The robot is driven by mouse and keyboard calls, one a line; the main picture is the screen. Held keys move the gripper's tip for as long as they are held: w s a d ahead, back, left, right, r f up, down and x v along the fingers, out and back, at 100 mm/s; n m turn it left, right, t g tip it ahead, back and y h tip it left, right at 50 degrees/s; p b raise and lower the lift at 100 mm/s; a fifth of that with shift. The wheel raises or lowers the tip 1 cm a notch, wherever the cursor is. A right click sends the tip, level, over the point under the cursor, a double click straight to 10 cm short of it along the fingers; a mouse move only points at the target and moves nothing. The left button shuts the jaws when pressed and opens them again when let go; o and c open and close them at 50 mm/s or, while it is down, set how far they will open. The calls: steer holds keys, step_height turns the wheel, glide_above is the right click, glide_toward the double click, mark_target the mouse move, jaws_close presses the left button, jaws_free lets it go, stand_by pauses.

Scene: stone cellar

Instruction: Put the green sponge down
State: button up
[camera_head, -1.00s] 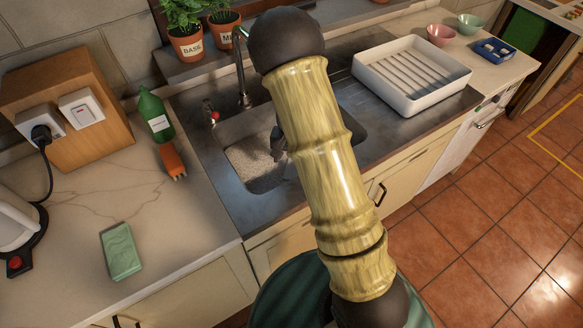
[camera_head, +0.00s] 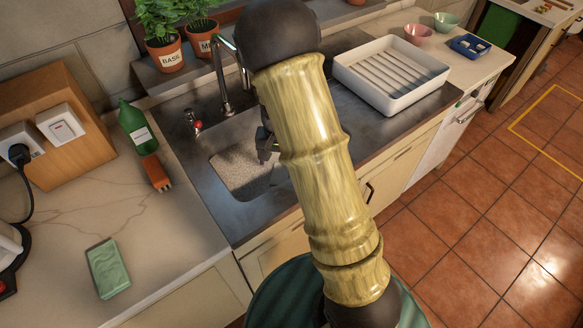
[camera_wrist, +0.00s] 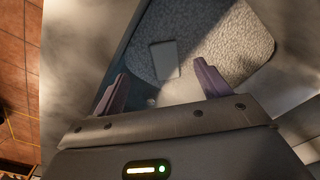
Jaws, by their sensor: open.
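A green block that looks like the green sponge (camera_head: 108,268) lies flat on the pale counter left of the sink, well apart from my gripper. My gripper (camera_head: 267,150) is over the sink basin, partly hidden behind my arm in the head view. In the wrist view my gripper (camera_wrist: 161,72) is open, with nothing held between its two fingers. Beyond the fingertips, a flat greyish rectangular thing (camera_wrist: 165,60) lies in the speckled sink basin (camera_wrist: 235,40). It is in shadow, and I cannot tell its true colour.
A tap (camera_head: 222,85) stands behind the basin. A white drying tray (camera_head: 390,75) is to its right. The counter around the green block is clear.

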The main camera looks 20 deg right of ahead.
steer(key=s+r+n+t, duration=0.2)
steer(key=s+r+n, duration=0.2)
steer(key=s+r, duration=0.8)
steer(key=s, duration=0.3)
steer(key=shift+s+d+n, duration=0.15)
steer(key=shift+d+n, duration=0.2)
steer(key=shift+n, duration=0.05)
steer(key=shift+r+p, duration=0.55)
steer(key=shift+p, duration=0.05)
